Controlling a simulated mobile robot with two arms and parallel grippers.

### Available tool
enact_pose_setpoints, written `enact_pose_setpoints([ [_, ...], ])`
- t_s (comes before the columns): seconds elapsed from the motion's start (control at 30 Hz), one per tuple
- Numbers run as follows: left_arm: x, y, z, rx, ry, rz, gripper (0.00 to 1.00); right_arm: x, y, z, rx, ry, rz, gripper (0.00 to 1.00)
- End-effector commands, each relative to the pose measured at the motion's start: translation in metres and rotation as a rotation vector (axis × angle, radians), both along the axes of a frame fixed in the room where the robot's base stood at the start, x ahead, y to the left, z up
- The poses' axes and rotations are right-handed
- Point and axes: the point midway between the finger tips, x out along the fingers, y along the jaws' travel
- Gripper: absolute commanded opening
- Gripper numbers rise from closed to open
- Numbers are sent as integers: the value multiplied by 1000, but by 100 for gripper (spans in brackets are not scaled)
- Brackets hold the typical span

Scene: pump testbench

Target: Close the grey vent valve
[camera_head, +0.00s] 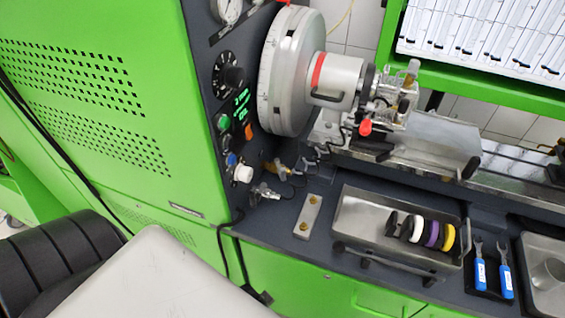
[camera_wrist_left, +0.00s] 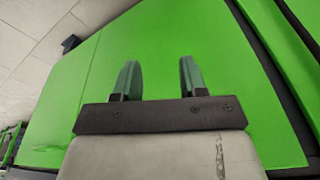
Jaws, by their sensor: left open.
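My left gripper (camera_wrist_left: 157,78) is open and empty in the left wrist view, its two green fingertips apart in front of a plain green panel. In the head view a pale link and black ribbed part of my arm fill the lower left, and the gripper itself is out of sight. Small valve fittings sit low beside the green cabinet: a grey metal one (camera_head: 264,192) and a brass-coloured one (camera_head: 279,168) behind it. I cannot tell for sure which is the grey vent valve, or its handle position. My right gripper is not in view.
The green cabinet (camera_head: 100,90) stands close on the left. A control panel with a white knob (camera_head: 243,174) and a large round drive wheel (camera_head: 290,70) are above the fittings. A metal tray (camera_head: 370,212) with coloured rings and blue-handled tools (camera_head: 505,275) lies right.

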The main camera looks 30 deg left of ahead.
Motion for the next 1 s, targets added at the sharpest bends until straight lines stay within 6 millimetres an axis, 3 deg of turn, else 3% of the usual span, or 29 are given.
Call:
enact_pose_setpoints([
  [0.03, 10, -1, 38, -2, -21, 2, 42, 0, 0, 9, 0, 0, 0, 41],
  [0.2, 21, -2, 124, -5, -50, 8, 42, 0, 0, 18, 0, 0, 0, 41],
  [0.6, 19, 6, 257, 50, -130, -50, 42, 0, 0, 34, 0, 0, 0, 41],
  [1.0, 76, 41, 260, 471, -216, -486, 42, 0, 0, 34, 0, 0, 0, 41],
])
